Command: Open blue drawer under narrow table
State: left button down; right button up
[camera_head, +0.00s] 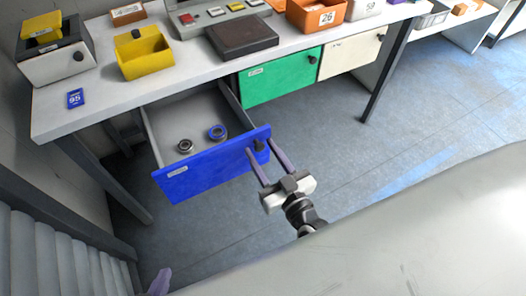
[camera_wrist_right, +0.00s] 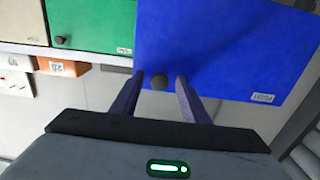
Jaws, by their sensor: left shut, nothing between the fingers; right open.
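The blue drawer (camera_head: 212,165) under the narrow table (camera_head: 120,97) is pulled out, its inside showing. Two bearing-like rings, one metal (camera_head: 185,146) and one blue-rimmed (camera_head: 217,132), lie in it. Its dark round knob (camera_head: 259,145) is at the right of the front. My right gripper (camera_head: 260,149) is open, its fingers either side of the knob; the right wrist view shows the knob (camera_wrist_right: 159,82) between the fingertips, with contact unclear. Of my left gripper (camera_head: 160,282), only a purple fingertip shows at the bottom left; it is shut and apart from the drawer.
A green drawer (camera_head: 280,79) and a cream drawer (camera_head: 349,54) are closed to the right. A yellow bin (camera_head: 145,55), a dark pad (camera_head: 241,36) and an orange bin (camera_head: 316,14) stand on the tabletop. Table legs flank the drawers. The floor (camera_head: 330,135) in front is clear.

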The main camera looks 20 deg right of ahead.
jog(key=s, duration=1)
jog(key=shift+s+d, duration=0.15)
jog(key=shift+d, duration=0.3)
jog(key=s+a+f+g, duration=0.1)
jog(key=s+f+g, duration=0.2)
jog(key=f+g, duration=0.1)
jog(key=s+f+n+g, duration=0.1)
jog(key=s+f+g, duration=0.2)
jog(key=f+g, duration=0.2)
notch_tip(320, 180, down, 2)
jog(key=shift+s+a+f+y, duration=0.15)
jog(key=shift+s+a+y, duration=0.2)
jog(key=shift+a+y, duration=0.05)
